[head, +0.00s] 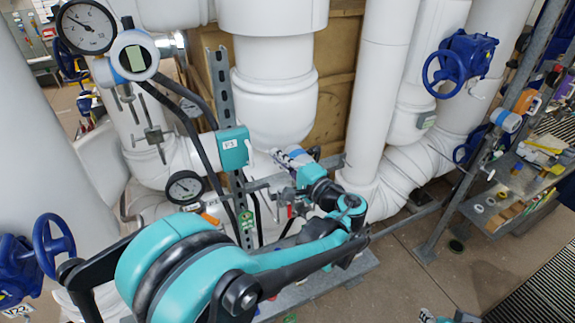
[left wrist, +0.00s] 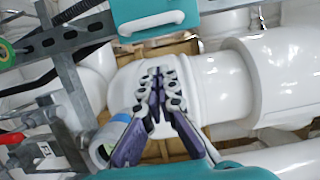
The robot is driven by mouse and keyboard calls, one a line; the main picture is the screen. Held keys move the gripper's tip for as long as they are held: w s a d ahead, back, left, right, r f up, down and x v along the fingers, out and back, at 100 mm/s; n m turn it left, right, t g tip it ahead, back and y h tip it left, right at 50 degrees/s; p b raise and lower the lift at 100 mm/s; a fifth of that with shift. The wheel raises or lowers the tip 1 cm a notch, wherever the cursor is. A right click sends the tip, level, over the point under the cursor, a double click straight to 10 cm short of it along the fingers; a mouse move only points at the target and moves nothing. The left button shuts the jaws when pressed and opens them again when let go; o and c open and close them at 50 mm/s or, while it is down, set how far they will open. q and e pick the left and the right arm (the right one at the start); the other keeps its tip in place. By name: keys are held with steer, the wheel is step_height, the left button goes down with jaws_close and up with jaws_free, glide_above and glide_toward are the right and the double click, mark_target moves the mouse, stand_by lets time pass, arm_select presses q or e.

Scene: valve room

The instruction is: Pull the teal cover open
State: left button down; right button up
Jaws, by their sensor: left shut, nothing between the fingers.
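The teal cover (head: 234,149), marked P3, sits on an upright slotted metal post and looks shut. Its white handle (head: 249,152) stands on its right side. In the left wrist view the teal cover (left wrist: 135,10) is at the top edge, with the white handle (left wrist: 152,25) along its lower side. My left gripper (head: 279,156) is just right of the handle, apart from it. In the left wrist view its fingers (left wrist: 158,76) are together and empty, below the handle. A part that looks like my right gripper (head: 428,315) shows at the bottom edge, mostly cut off.
Pressure gauges (head: 86,27) and a small lower gauge (head: 185,187) are left of the cover. White pipes (head: 273,90) stand close behind. Blue valve wheels (head: 445,74) are at right and lower left. A shelf with tools (head: 520,180) is at far right.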

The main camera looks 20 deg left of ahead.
mark_target(237, 154)
arm_select(q)
steer(key=s+a, duration=0.2)
steer(key=a, duration=0.1)
steer(key=shift+s+a, duration=0.25)
steer(key=shift+s+t, duration=0.2)
steer(key=shift+t, duration=0.1)
